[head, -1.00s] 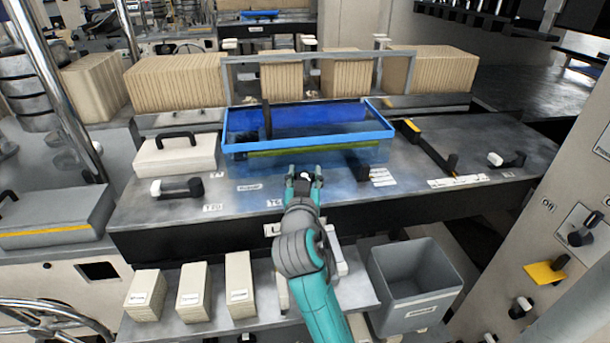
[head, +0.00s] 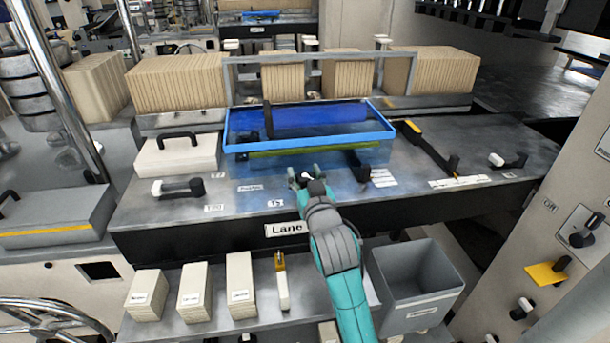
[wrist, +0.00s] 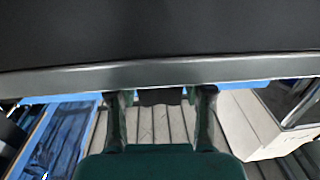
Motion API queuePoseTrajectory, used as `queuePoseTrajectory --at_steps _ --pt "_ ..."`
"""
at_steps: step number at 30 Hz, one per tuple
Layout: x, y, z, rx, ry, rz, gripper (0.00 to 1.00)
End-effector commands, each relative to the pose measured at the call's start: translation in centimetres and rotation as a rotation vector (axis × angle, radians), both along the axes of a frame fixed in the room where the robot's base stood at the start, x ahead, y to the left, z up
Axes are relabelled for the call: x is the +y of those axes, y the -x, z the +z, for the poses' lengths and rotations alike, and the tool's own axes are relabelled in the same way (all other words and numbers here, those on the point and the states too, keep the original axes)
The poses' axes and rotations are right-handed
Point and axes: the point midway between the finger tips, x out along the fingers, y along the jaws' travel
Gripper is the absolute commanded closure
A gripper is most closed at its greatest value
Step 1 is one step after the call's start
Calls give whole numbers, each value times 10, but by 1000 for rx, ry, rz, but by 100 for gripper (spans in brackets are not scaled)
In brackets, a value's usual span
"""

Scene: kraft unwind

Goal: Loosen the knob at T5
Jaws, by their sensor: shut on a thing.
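The white T5 label (head: 275,203) lies on the front part of the grey bench top. My gripper (head: 305,178) is just right of and behind it, at the front of the blue-rimmed tray. It is shut on the T5 knob, of which only a small pale bit (head: 306,175) shows between the fingers. In the wrist view my gripper (wrist: 160,98) has a dark piece between its two fingers. Most of the knob is hidden, so its turn angle cannot be told.
The blue-rimmed tray (head: 240,148) stands close behind my gripper. A black-and-white handle (head: 180,187) is to the left, near the T20 label. A similar handle (head: 507,160) is at the right. A grey bin (head: 415,285) and several pale blocks (head: 193,290) are below the bench front.

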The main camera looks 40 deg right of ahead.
Motion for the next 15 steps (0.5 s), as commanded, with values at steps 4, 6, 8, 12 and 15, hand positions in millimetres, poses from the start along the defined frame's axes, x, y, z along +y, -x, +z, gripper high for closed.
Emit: queuePoseTrajectory --at_steps 4,6,8,12,15 --pt "0 -1 -7 14 -7 -1 85" --pt "0 0 -7 14 -7 -1 48" --pt "0 0 -7 14 -7 -1 32" --pt "0 0 -4 10 -5 -1 24" --pt "0 0 -4 8 -5 -1 24"
